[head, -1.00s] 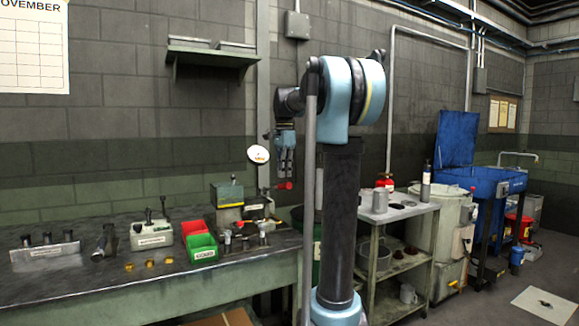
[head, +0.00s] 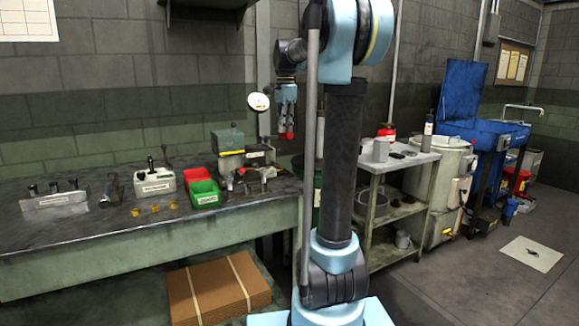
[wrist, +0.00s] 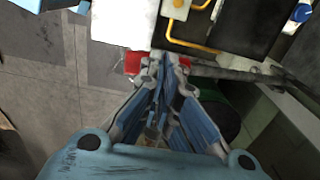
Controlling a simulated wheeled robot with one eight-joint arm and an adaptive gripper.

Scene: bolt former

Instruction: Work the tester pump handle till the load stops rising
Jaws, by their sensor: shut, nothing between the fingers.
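The tester stands at the back right of the bench; its white round gauge (head: 258,101) is too small to read. The red grip of the pump handle (head: 282,136) sticks out to the right of the tester. My gripper (head: 287,130) points down at this grip, with its fingers shut and empty. In the wrist view, red shows on both sides of the fingertips (wrist: 158,59), at the left part of the grip (wrist: 133,62) and to the right. The fingertips hide its middle; I cannot tell whether they touch it.
The bench (head: 130,250) holds a green bin (head: 204,192), a red bin (head: 196,174), a white box (head: 155,186) and small brass pieces. A steel cart (head: 412,160) stands right of my arm. Bundled cardboard (head: 220,290) lies below the bench. Floor at the right is mostly clear.

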